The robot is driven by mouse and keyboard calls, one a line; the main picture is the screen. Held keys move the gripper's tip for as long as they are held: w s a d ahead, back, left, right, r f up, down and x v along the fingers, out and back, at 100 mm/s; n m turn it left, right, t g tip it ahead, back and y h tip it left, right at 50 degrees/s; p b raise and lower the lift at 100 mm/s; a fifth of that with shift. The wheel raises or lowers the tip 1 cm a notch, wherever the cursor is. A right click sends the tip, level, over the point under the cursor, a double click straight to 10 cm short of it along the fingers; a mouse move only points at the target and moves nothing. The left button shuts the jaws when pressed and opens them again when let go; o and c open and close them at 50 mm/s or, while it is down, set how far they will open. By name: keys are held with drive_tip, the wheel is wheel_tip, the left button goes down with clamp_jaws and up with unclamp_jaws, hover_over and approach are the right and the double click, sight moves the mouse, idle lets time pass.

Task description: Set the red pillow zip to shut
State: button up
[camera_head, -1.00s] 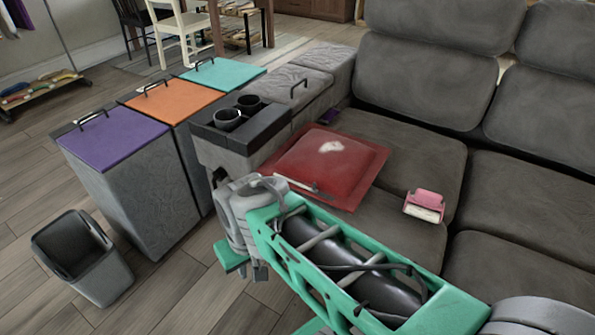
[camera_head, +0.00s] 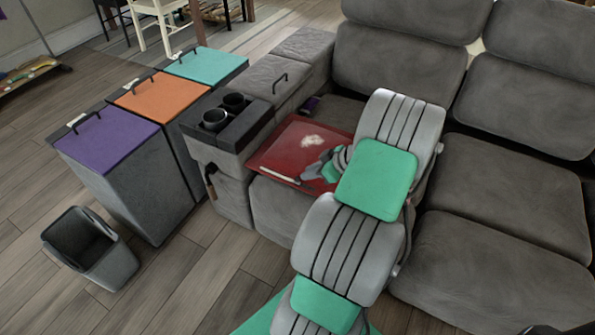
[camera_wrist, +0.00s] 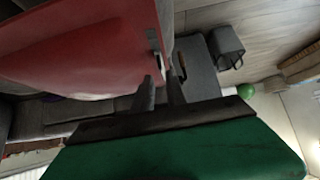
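The red pillow (camera_head: 286,148) lies on the left seat of the grey sofa, with a whitish patch on top. A pale zip strip (camera_head: 285,178) runs along its front edge. In the wrist view the pillow (camera_wrist: 80,50) fills the upper left, and a small dark grey zip pull (camera_wrist: 154,42) sits at its edge. My gripper (camera_wrist: 160,80) has two dark fingers apart, with nothing clearly held between them. The fingertips are close to the zip edge; contact cannot be told. In the head view my arm hides most of my gripper and the pillow's right side.
The sofa armrest with a black cup holder (camera_head: 228,112) stands left of the pillow. Lidded bins, purple (camera_head: 108,138), orange (camera_head: 150,95) and teal (camera_head: 205,65), stand further left. An open grey bin (camera_head: 90,250) is on the floor. The right seats are clear.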

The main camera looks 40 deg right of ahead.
sight(297, 176)
drive_tip(key=b+x, duration=0.1)
drive_tip(key=x, duration=0.5)
drive_tip(key=shift+w+a+f, duration=0.15)
drive_tip(key=shift+w+f, duration=0.05)
drive_tip(key=shift+f, duration=0.05)
drive_tip(key=shift+c, duration=0.3)
clamp_jaws()
idle(0.7)
